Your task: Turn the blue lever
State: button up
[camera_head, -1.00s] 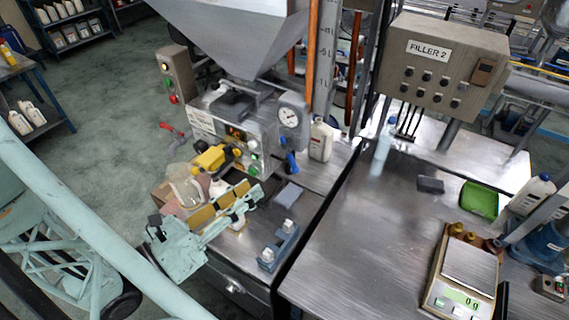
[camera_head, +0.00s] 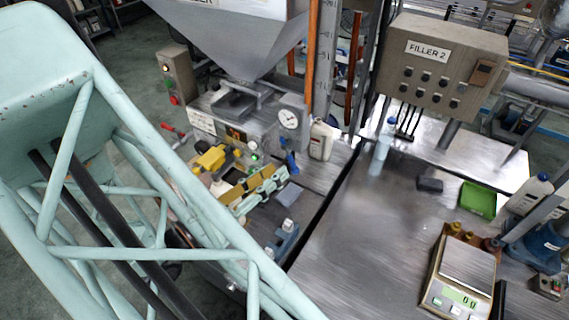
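The blue lever (camera_head: 291,161) hangs on the front of the filling machine, just below the round pressure gauge (camera_head: 289,119). My gripper (camera_head: 264,186) is to the left of and below the lever, with its pale teal parts pointing up and right towards it. A gap seems to show between them, and I see no contact. My own arm links cover the lower left and hide the rear of the gripper. I cannot make out whether the fingers are apart.
A yellow fitting (camera_head: 212,158) sticks out of the machine left of the gauge. A white bottle (camera_head: 321,140) stands just right of the lever. A blue-grey block with white knobs (camera_head: 283,238) lies below. The right bench (camera_head: 350,235) has free room left of the scale (camera_head: 462,275).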

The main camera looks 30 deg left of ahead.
aim_at(290, 154)
jog(key=shift+w+d+p, duration=0.2)
jog(key=shift+w, duration=0.95)
jog(key=shift+w+d+p, duration=0.15)
jog(key=shift+w+d, duration=0.05)
jog(key=shift+w, duration=0.95)
grip_shut()
